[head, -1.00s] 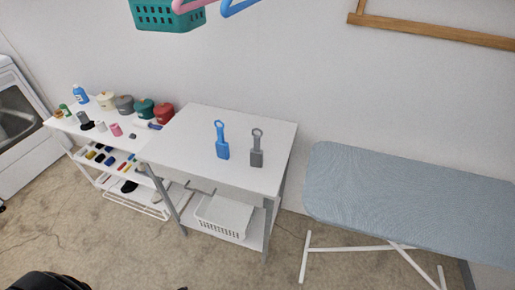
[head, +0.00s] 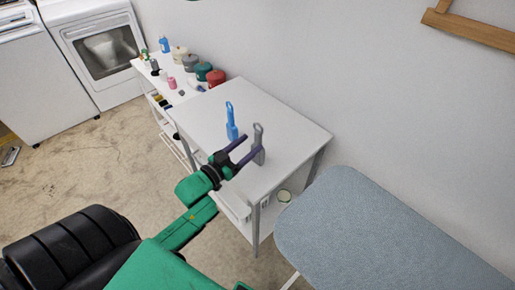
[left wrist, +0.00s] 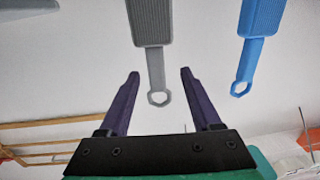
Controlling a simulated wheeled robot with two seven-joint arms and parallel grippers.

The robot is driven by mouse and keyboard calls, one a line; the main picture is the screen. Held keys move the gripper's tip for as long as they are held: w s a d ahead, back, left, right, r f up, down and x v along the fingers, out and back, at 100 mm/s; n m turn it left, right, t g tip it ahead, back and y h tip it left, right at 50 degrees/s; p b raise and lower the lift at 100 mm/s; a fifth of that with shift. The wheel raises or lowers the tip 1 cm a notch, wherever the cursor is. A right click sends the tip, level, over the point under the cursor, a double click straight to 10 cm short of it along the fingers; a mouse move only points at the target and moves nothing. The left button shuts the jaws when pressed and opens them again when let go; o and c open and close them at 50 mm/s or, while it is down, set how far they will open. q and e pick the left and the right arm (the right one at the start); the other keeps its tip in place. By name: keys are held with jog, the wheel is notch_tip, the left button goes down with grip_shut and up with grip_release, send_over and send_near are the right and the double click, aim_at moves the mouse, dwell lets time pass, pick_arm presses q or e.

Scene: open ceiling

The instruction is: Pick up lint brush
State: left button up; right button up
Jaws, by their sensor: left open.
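Two brush-like tools with ring-ended handles are on the white table (head: 283,118). One is a grey brush (head: 258,145) and the other a blue brush (head: 231,121), to its left in the head view. My left gripper (head: 250,144) is open beside the grey brush, its purple fingers pointing toward it. In the left wrist view, the grey brush's ring end (left wrist: 159,97) lies between the spread fingers (left wrist: 160,75), with gaps on both sides. The blue brush (left wrist: 262,35) is off to the right there, outside the fingers. My right gripper is out of view.
A lower shelf unit with several canisters (head: 204,71) and small bottles adjoins the table on the left. An ironing board (head: 350,225) stands close on the right. A washer and a dryer (head: 100,50) are at the far left. The floor (head: 90,165) between is clear.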

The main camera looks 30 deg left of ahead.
pick_arm(q)
jog(key=p+x, duration=0.1)
jog(key=x, duration=0.6)
jog(key=shift+w+d, duration=0.15)
jog(key=shift+d, duration=0.15)
jog(key=shift+r, duration=0.15)
grip_shut()
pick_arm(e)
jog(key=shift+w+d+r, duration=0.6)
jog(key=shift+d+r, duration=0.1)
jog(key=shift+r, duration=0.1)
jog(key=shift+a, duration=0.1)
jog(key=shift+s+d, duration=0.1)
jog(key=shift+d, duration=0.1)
